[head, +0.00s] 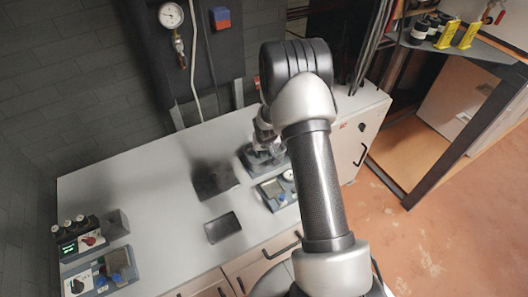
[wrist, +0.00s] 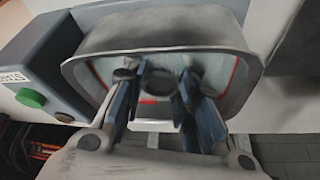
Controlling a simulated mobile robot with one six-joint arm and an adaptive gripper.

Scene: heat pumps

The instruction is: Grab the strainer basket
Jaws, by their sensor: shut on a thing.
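My gripper (wrist: 162,105) shows in the wrist view with its two blue-lined fingers reaching into the mouth of a grey, rounded-rectangular housing (wrist: 165,38). The fingers are shut on a small dark thing, the strainer basket (wrist: 158,82), whose outline is blurred and partly hidden by the fingers. I cannot tell whether it touches the housing's inner wall. In the head view, my gripper (head: 265,143) is low over the back right of the grey worktop, and my arm hides much of it. The basket cannot be made out there.
A box with a green button (wrist: 30,97) stands beside the housing. On the worktop (head: 150,185) are a dark open container (head: 213,180), a flat dark tray (head: 222,228) and control boxes (head: 80,242) at left. A gauge (head: 171,15) is on the back wall. The worktop's left middle is clear.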

